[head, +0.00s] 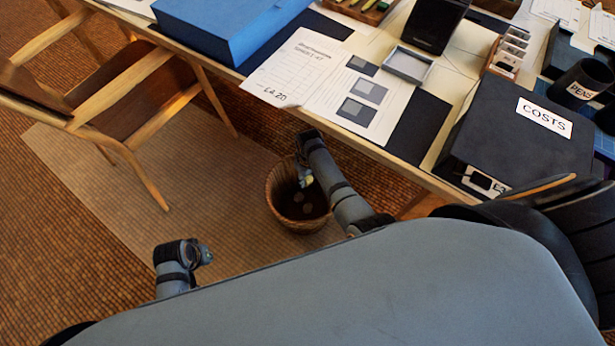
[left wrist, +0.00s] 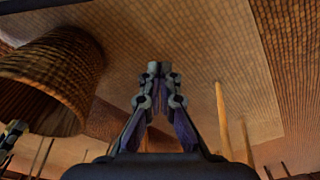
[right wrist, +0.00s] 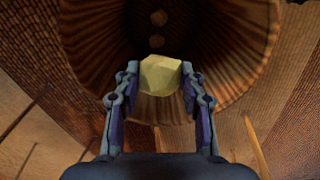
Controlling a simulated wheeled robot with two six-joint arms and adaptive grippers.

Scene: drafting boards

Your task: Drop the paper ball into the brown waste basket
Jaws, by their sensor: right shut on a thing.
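The brown waste basket (head: 300,227) is woven and stands on the floor beside the desk. It also shows in the left wrist view (left wrist: 62,75) and fills the upper part of the right wrist view (right wrist: 235,35). My right gripper (head: 307,183) is over the basket's opening. In the right wrist view it is shut on the pale yellow, crumpled paper ball (right wrist: 160,75), with the dark inside of the basket beyond. Two small roundish things (right wrist: 157,28) lie inside the basket. My left gripper (left wrist: 160,68) is shut and empty, to the left of the basket.
The desk (head: 455,140) at the upper right holds a blue box (head: 230,30), papers, a grey tray (head: 408,65) and a black COSTS box (head: 525,135). A wooden chair (head: 120,85) stands at the left.

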